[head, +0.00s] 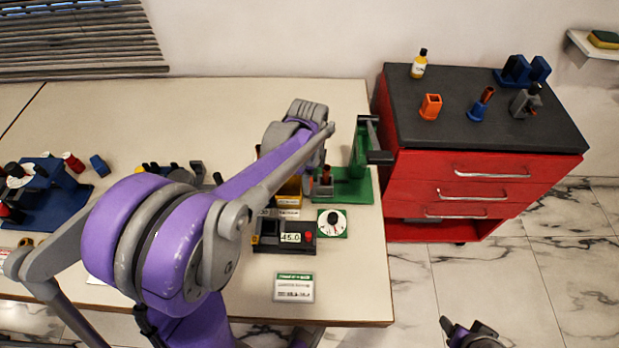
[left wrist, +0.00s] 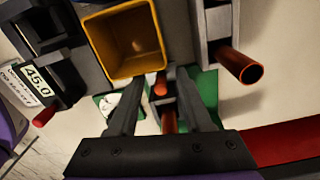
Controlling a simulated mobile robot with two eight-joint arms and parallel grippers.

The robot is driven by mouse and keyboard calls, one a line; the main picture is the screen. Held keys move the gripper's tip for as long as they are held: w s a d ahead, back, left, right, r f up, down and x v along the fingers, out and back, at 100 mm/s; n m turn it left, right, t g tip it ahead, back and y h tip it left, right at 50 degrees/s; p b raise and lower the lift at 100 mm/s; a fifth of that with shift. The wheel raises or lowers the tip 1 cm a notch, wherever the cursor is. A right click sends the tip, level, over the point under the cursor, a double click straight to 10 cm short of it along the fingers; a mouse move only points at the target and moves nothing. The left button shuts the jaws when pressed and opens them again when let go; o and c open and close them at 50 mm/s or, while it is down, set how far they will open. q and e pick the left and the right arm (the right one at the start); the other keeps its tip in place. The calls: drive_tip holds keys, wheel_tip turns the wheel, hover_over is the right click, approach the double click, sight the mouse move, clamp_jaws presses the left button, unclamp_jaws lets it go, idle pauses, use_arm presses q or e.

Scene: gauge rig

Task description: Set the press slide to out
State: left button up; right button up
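The green press (head: 358,160) stands at the right end of the table, with a green base, an upright and a dark handle (head: 380,157) jutting right. A small copper-coloured part (head: 325,177) stands at the left of its base. I cannot make out the slide or its setting for certain. My left gripper (left wrist: 158,92) points down over the green base, its fingers apart. Copper pieces (left wrist: 168,118) and a grey block show between and beyond the fingers; I cannot tell whether they touch. In the head view my left arm mostly hides this gripper. My right gripper (head: 470,335) is partly in view, low right, away from the table.
A yellow bin (left wrist: 126,42) is close beside the left fingers. A dark gauge box reading 45.0 (head: 288,237) and a white dial (head: 332,222) lie in front of the press. A red cabinet (head: 450,180) stands right of the table. The front right tabletop is mostly clear around a label card (head: 294,287).

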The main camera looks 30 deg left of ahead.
use_arm(q)
drive_tip(key=shift+d, duration=0.1)
wheel_tip(320, 180, up, 11)
drive_tip(key=p, duration=0.1)
idle(0.5)
drive_tip(key=shift+f, duration=0.15)
